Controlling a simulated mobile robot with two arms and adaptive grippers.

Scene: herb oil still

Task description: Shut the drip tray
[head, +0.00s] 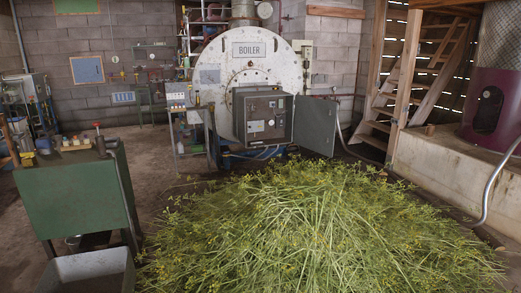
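A grey, open-topped metal tray or box (92,268) shows at the bottom left, cut off by the picture's lower edge. It may be the drip tray; I cannot tell for sure. Its inside looks dark and empty where it shows. It sits low in front of a green metal cabinet or tank (75,197) on legs. Whether the tray is joined to the green unit cannot be told. Neither of my grippers is in view.
A large heap of cut green herbs (320,235) covers the floor at the centre and right. Behind it stand a white boiler (222,62) and a grey control box (262,117) with its door open. Bare floor (160,170) lies between the green unit and the boiler.

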